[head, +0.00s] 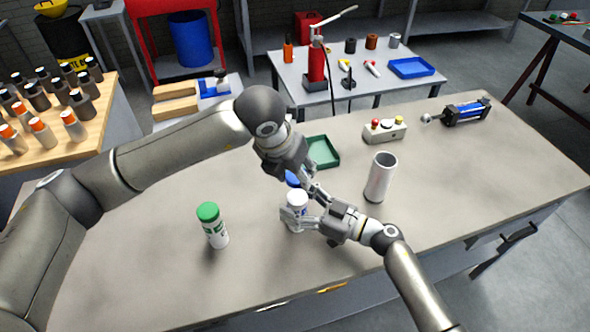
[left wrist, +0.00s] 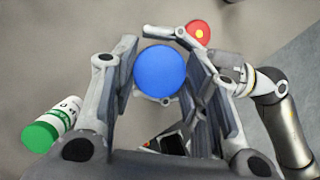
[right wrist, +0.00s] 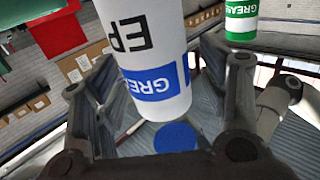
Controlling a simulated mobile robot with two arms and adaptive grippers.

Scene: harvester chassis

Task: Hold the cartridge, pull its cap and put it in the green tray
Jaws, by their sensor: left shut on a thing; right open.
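The white cartridge (head: 297,199) with a blue label stands upright at the table's middle. It fills much of the right wrist view (right wrist: 155,50), which looks upside down. My left gripper (head: 298,180) is shut on the blue cap (head: 292,178), which shows as a disc in the left wrist view (left wrist: 160,73). In the right wrist view the cap (right wrist: 175,137) looks apart from the cartridge's end. My right gripper (head: 305,219) is open with its fingers around the cartridge; contact is unclear. The green tray (head: 330,158) lies behind, partly hidden by my left gripper.
A green-capped cartridge (head: 213,226) stands to the left. An open pale tube (head: 381,178) stands to the right. A button box (head: 385,133) and a blue cylinder part (head: 466,111) lie farther back.

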